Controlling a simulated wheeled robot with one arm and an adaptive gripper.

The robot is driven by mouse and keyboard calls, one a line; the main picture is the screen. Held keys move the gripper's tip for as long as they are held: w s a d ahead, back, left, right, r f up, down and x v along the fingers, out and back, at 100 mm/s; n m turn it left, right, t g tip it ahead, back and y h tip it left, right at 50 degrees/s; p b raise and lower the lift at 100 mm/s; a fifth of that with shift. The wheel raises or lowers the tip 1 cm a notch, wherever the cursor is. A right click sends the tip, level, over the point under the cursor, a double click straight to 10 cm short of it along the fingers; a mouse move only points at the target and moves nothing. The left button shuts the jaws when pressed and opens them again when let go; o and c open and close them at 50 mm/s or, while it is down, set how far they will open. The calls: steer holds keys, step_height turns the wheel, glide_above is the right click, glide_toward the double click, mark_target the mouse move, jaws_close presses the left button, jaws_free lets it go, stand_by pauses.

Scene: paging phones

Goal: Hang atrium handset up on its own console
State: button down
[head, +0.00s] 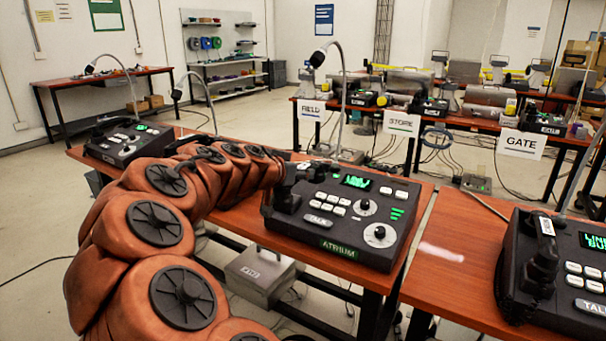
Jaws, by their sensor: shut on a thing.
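The atrium console (338,250) is a dark sloped desk unit with an "ATRIUM" label, a green display, pale keys and two knobs. It stands on the orange-brown table in the middle. My arm reaches in from the lower left, and my gripper (289,177) is at the console's left side. My gripper is shut on the dark atrium handset (287,198), which is low over the console's left edge, where the cradle is. Dark parts overlap there, so I cannot tell whether the handset touches the cradle. The fingertips are mostly hidden.
Another console (128,143) stands at the table's far left. A third console (585,265), with its own handset (544,252), is at the right. A gooseneck lamp (340,75) rises behind the atrium console. A back table holds more phones above "FIELD", "STORE" and "GATE" signs (520,143).

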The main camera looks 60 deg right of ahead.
steer(key=w+d, duration=0.2)
steer(key=d, duration=0.1)
steer(key=w+d+f, duration=0.1)
steer(key=w+d, duration=0.1)
steer(key=d, duration=0.2)
steer(key=w+d, duration=0.2)
steer(key=d, duration=0.2)
steer(key=shift+w+d+f, duration=0.15)
steer(key=shift+w+d, duration=0.05)
steer(key=shift+w, duration=0.1)
steer(key=shift+f, duration=1.7)
steer(key=shift+f, duration=0.2)
steer(key=c, duration=0.7)
jaws_free()
steer(key=shift+r, duration=0.1)
steer(key=shift+r, duration=0.15)
steer(key=v, duration=1.2)
steer(key=shift+s+a, duration=0.1)
